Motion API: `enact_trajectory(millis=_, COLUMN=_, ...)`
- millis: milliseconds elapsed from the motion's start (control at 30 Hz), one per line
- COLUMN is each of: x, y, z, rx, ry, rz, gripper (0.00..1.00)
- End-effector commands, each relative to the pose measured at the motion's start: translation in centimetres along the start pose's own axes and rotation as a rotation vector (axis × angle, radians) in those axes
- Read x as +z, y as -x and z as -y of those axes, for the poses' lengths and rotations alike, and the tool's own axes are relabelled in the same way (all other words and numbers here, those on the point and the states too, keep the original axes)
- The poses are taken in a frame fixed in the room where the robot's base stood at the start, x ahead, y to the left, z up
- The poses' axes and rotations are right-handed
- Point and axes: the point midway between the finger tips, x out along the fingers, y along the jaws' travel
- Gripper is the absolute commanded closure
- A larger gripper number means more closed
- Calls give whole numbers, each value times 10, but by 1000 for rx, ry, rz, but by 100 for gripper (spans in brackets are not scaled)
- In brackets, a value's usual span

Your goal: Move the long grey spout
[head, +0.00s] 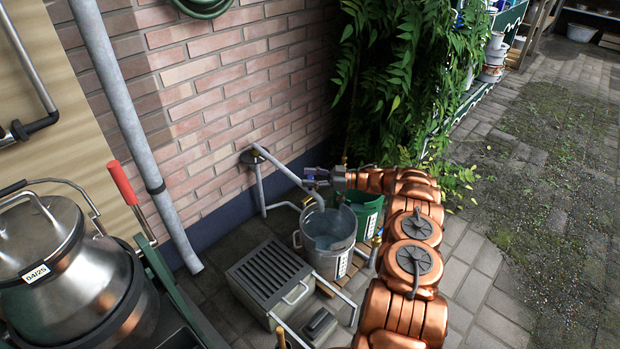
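The long grey spout (283,169) reaches out from a mount on the brick wall and bends down at its outer end. That end is over a metal pot (328,262) with water or another clear liquid in it. My gripper (314,177) is at the spout's outer end, just above the bend, with my copper-coloured arm coming in from the right. The fingers are small and dark here. I cannot tell whether they touch the spout or how far apart they are.
A green bucket (369,215) stands right behind the pot. A grey slatted box (270,280) stands in front at left. A steel churn (60,265) and a red-handled lever (123,183) are at far left. Leafy plants (400,75) hang behind. Paving at right is clear.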

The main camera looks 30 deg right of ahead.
Motion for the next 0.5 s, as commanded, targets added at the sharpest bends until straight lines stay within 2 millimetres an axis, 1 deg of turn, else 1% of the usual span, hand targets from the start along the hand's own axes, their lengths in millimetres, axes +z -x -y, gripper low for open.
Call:
enact_trajectory(millis=267, x=0, y=2, z=0, rx=1, ry=0, rz=0, gripper=48)
enact_trajectory(millis=367, x=0, y=9, z=-1, rx=2, ry=0, rz=0, gripper=48)
enact_trajectory(millis=500, x=0, y=29, z=0, rx=1, ry=0, rz=-1, gripper=48)
